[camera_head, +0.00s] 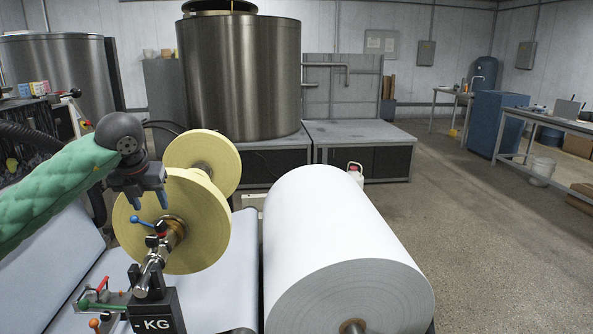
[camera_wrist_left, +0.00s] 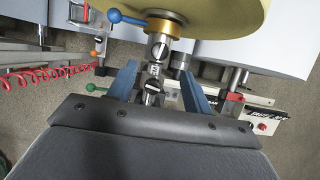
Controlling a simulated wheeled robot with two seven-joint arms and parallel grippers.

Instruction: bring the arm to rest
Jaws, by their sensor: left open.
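My left gripper (camera_head: 149,198) hangs from the green-sleeved arm in front of the yellow roll (camera_head: 205,215), above the metal shaft. In the left wrist view its two blue fingers (camera_wrist_left: 158,82) are spread apart with nothing held between them. The metal shaft (camera_wrist_left: 158,50) shows between and beyond the fingers, with a blue-knobbed lever (camera_wrist_left: 128,18) at its collar. In the head view the lever's blue knob (camera_head: 135,219) is just below the fingers. My right gripper is in neither view.
A large white paper roll (camera_head: 340,235) lies to the right of the yellow roll. A black KG block (camera_head: 155,312) stands below the shaft. Small levers with green and red handles (camera_head: 100,300) are at lower left. Steel tanks (camera_head: 238,75) stand behind. The floor (camera_head: 480,230) at right is open.

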